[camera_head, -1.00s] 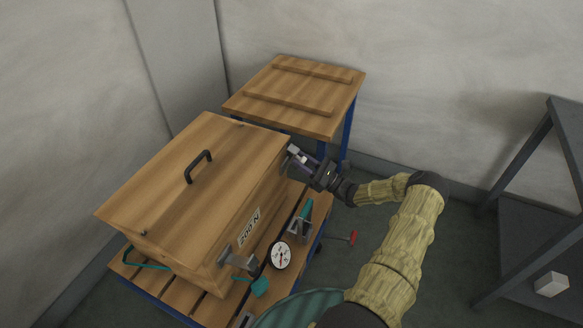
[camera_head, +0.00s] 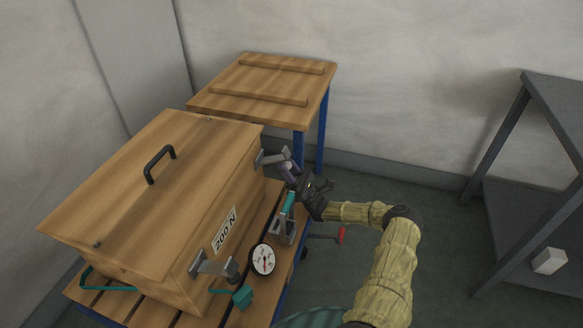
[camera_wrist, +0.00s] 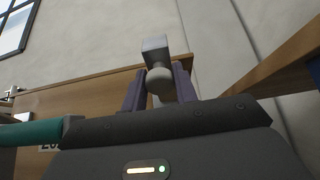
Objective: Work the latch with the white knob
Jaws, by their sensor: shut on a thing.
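A wooden crate (camera_head: 150,175) with a black handle and a "200 N" label stands on a slatted pallet. The far latch (camera_head: 268,158) sticks out from the crate's right side near its far corner. My gripper (camera_head: 290,166) is at this latch's outer end. In the wrist view, the purple fingers of my gripper (camera_wrist: 160,92) stand on both sides of a pale, rounded knob (camera_wrist: 158,80) below a grey block; they are shut on it. A second latch (camera_head: 213,266) with a dark grey knob (camera_head: 232,270) is at the crate's near corner.
A red-handled lever (camera_head: 341,235) sticks out below my arm. A wooden table (camera_head: 262,85) stands behind; a grey shelf (camera_head: 530,190) stands right.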

